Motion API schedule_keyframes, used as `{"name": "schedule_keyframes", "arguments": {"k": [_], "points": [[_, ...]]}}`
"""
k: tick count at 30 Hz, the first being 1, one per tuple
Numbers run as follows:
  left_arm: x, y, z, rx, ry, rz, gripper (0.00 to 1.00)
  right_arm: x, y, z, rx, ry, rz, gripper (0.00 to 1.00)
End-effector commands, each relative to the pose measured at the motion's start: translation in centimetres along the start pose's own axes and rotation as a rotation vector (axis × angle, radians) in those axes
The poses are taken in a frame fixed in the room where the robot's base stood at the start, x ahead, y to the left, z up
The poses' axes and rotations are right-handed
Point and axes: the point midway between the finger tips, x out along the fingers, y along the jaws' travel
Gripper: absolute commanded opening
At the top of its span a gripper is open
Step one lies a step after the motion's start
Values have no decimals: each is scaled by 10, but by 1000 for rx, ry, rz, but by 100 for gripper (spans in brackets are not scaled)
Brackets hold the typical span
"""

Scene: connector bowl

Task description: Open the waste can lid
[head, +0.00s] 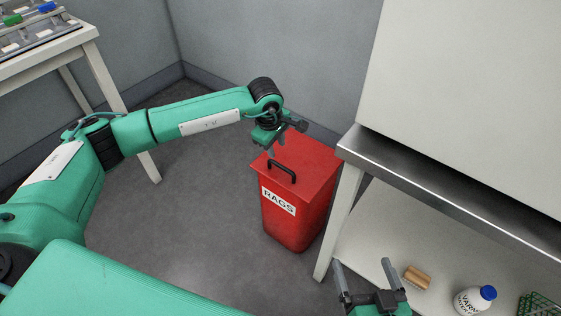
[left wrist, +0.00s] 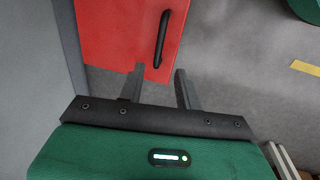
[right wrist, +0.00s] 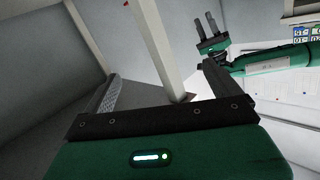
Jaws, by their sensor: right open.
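The red waste can (head: 291,222), labelled RAGS, stands on the floor with its flat red lid (head: 312,160) shut. A black bar handle (head: 282,171) sits on the lid; it also shows in the left wrist view (left wrist: 162,38). My left gripper (head: 276,150) is above the lid, just behind the handle in the head view. Its fingers are apart with nothing between them, and in the left wrist view (left wrist: 160,75) the handle lies beyond them. My right gripper (head: 366,270) is open and empty by the lower shelf, away from the can.
A white bench with a metal edge (head: 440,192) stands close to the can's right. Its lower shelf (head: 385,222) holds a wooden brush (head: 417,277), a white bottle with a blue cap (head: 474,300) and a green basket (head: 541,305). Open floor (head: 200,215) lies left of the can.

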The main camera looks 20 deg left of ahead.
Motion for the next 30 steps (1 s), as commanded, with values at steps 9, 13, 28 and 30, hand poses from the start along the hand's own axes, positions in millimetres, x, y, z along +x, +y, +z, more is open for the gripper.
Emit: {"name": "schedule_keyframes", "arguments": {"k": [9, 13, 28, 30], "points": [[69, -1, 0, -1, -1, -2, 34, 9, 11, -55, -41, 276, 10, 94], [86, -1, 1, -1, -2, -1, 34, 8, 14, -72, -53, 358, 12, 94], [97, 0, 0, -1, -1, 0, 26, 7, 15, -85, -62, 419, 13, 94], [97, 0, 0, -1, -1, 0, 13, 7, 15, -85, -62, 418, 13, 94]]}}
